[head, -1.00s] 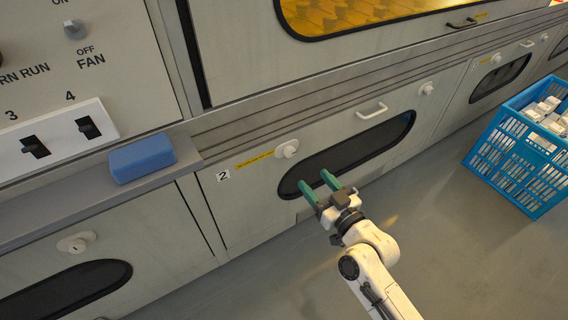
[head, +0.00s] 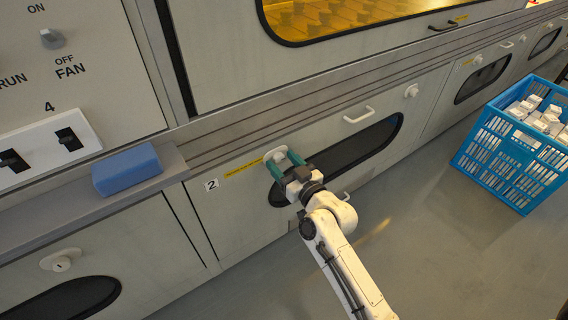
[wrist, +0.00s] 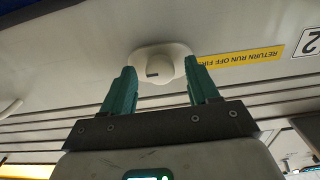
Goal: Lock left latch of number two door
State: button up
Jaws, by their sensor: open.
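The number two door (head: 235,217) is the grey panel with the "2" label (head: 211,184) and a dark oval window (head: 355,148). Its left latch (head: 277,155) is a round off-white knob on a pale plate, beside the yellow strip. The latch also shows in the wrist view (wrist: 158,66), between and beyond the fingertips, with a short dark mark left of the knob. My gripper (head: 284,162) is open, its two green fingers on either side of the latch. It also shows in the wrist view (wrist: 162,85). I cannot tell whether the fingers touch the latch.
The door's handle (head: 358,115) and right latch (head: 411,91) are to the right. A blue block (head: 127,169) lies on the ledge at left. A blue crate (head: 505,160) of white boxes stands on the floor at right. Floor between is clear.

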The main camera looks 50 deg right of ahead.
grip_shut()
dwell(0.5)
